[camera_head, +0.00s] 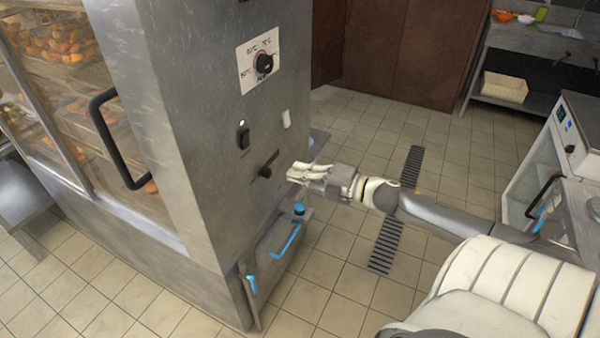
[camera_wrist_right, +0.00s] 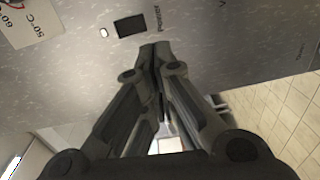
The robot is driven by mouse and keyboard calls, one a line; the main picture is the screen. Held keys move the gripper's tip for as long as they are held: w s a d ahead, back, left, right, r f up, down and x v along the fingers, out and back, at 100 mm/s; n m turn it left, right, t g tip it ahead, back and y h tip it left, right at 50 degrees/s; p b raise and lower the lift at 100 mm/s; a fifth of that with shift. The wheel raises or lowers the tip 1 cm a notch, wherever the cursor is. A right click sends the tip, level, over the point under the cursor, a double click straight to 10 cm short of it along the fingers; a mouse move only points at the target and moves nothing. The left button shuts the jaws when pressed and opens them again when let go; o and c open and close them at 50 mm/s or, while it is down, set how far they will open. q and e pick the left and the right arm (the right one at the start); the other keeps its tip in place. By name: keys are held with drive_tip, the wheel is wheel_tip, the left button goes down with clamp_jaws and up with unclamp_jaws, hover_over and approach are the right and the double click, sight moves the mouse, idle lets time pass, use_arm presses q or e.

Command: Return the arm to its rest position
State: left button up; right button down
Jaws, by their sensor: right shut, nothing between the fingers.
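My right gripper (camera_head: 292,172) is in front of the grey metal panel of a warming cabinet (camera_head: 200,120). It is beside a dark lever (camera_head: 267,165) on that panel. In the right wrist view the two fingers of the right gripper (camera_wrist_right: 156,48) are together with nothing between them. The fingertips point toward the panel near a black rocker switch (camera_wrist_right: 130,26); I cannot tell whether they touch it. My right arm (camera_head: 440,212) stretches out from the lower right. My left gripper is not in view.
The panel has a temperature knob (camera_head: 264,64) and a switch (camera_head: 243,137). A blue-handled pipe (camera_head: 290,240) is below the gripper. A black door handle (camera_head: 118,138) juts from the cabinet front. A glass-door appliance (camera_head: 530,180) stands at right. Tiled floor (camera_head: 340,265) lies open between.

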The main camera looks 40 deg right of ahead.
idle(0.3)
drive_tip(key=s+d+f+m+g+h, duration=0.1)
drive_tip(key=s+d+f+m+h, duration=0.2)
drive_tip(key=f, duration=0.6)
drive_tip(key=s+d+f+m+g+h, duration=0.1)
drive_tip(key=s+d+f+m+h, duration=0.15)
drive_tip(key=f+m, duration=0.45)
drive_tip(key=s+d+f+m+g+h, duration=0.1)
drive_tip(key=s+d+f+h, duration=0.15)
drive_tip(key=f, duration=0.85)
drive_tip(key=s+a+f+m+g, duration=0.2)
drive_tip(key=s+f, duration=0.4)
drive_tip(key=f, duration=0.2)
drive_tip(key=s+a+f+m+g, duration=0.2)
drive_tip(key=s+a+f+m, duration=0.1)
drive_tip(key=s+f, duration=0.35)
drive_tip(key=s+a+f+m+g, duration=0.2)
drive_tip(key=s+a+f+g, duration=0.1)
drive_tip(key=s+a+f, duration=0.4)
drive_tip(key=s+a+f+m+g+y, duration=0.1)
drive_tip(key=s+a+f+g, duration=0.3)
drive_tip(key=s+a+f, duration=0.4)
drive_tip(key=s+a+m, duration=0.1)
drive_tip(key=s+a, duration=0.4)
drive_tip(key=s, duration=0.3)
drive_tip(key=shift+s+f+g, duration=0.2)
drive_tip(key=shift+f+g, duration=0.1)
drive_tip(key=shift+d, duration=0.1)
